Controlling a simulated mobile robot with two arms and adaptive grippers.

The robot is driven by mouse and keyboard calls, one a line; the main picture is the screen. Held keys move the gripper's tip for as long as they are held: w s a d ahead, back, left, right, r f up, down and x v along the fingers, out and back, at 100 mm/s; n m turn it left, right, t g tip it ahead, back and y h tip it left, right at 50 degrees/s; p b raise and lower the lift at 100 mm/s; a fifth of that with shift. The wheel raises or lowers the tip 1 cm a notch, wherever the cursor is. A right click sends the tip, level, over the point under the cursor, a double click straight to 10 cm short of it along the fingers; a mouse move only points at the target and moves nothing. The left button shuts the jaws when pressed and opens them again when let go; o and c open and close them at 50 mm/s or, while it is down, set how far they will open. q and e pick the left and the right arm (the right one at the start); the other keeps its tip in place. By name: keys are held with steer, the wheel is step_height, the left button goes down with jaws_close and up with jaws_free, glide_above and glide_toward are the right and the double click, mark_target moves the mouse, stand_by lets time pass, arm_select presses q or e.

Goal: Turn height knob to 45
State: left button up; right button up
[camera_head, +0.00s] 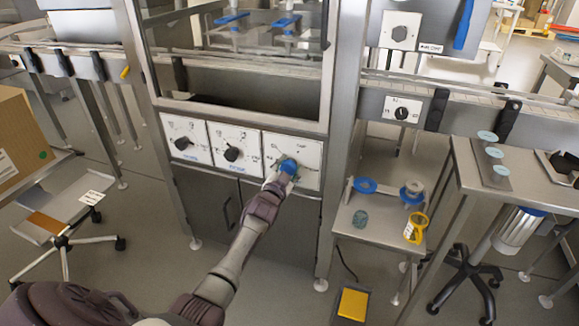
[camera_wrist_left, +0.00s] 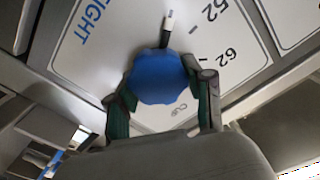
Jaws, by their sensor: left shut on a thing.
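The blue height knob (camera_head: 289,166) sits on the rightmost of three white panels on the front of the machine. My left gripper (camera_head: 282,176) reaches it from below. In the left wrist view the faceted blue knob (camera_wrist_left: 160,78) lies between the two green-padded fingers of the left gripper (camera_wrist_left: 160,92), which is shut on it. A black pointer with a white tip (camera_wrist_left: 170,22) points to the top of that view, between the blue lettering and the mark 52. A mark 62 shows farther right. Other marks are hidden or cut off. My right gripper is not in view.
Two panels with black knobs (camera_head: 184,143) (camera_head: 232,154) are left of the height panel. A small steel table (camera_head: 375,235) with blue rings and a yellow item stands at right. A yellow pedal (camera_head: 353,304) is on the floor. A cardboard box (camera_head: 22,140) is at far left.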

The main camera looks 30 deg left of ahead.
arm_select(q)
steer(key=shift+f, duration=0.15)
steer(key=o, duration=1.2)
steer(key=v, duration=1.2)
steer(key=shift+s, duration=0.1)
